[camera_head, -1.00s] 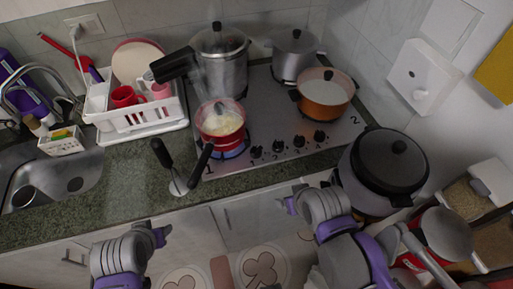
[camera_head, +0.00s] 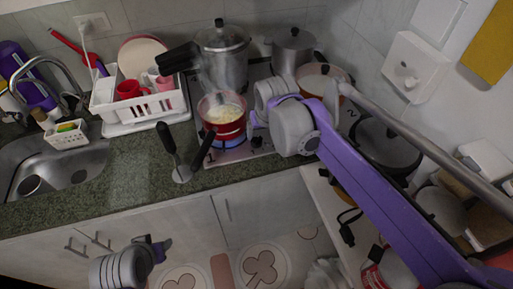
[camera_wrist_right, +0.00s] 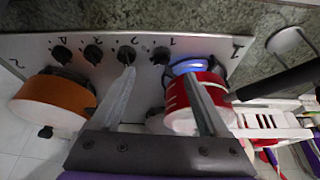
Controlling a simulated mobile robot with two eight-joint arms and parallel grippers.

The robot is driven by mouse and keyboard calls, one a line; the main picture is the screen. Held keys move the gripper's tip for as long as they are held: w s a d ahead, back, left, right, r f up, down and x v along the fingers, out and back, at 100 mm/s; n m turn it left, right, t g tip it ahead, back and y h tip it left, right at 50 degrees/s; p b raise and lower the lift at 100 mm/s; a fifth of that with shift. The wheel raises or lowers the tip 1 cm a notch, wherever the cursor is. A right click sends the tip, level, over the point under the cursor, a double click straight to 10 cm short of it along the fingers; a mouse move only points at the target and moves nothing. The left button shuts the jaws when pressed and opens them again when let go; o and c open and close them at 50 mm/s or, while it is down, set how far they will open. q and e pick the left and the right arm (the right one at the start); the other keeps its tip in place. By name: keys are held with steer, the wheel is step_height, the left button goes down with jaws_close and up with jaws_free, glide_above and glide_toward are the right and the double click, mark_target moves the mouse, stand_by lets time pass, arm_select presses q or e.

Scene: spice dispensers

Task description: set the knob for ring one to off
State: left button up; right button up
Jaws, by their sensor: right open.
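The stove's black knobs stand in a row along its front edge. The ring one knob (camera_wrist_right: 161,55) is at the right end of that row in the right wrist view; in the head view a knob (camera_head: 256,141) shows beside my right gripper (camera_head: 252,122). In the wrist view my right gripper (camera_wrist_right: 158,72) is open, its fingers spread to either side of the ring one knob, holding nothing. A blue flame (camera_wrist_right: 188,66) burns on ring one, under the red pot (camera_head: 223,125). My left gripper (camera_head: 160,246) hangs low before the cabinets; its jaws are unclear.
The red pot's dark handle (camera_head: 204,150) reaches over the front edge. An orange pot (camera_wrist_right: 52,103), a pressure cooker (camera_head: 222,55) and a steel pot (camera_head: 293,52) also stand on the stove. A dish rack (camera_head: 140,105) and sink (camera_head: 75,165) lie left.

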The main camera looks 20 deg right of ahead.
mark_target(257, 140)
steer(key=x, duration=0.3)
steer(key=w+x, duration=0.1)
steer(key=x, duration=0.7)
steer(key=shift+w+a+b, duration=0.2)
steer(key=shift+w+b, duration=0.1)
steer(key=shift+b, duration=0.05)
steer(key=shift+r, duration=0.1)
jaws_close()
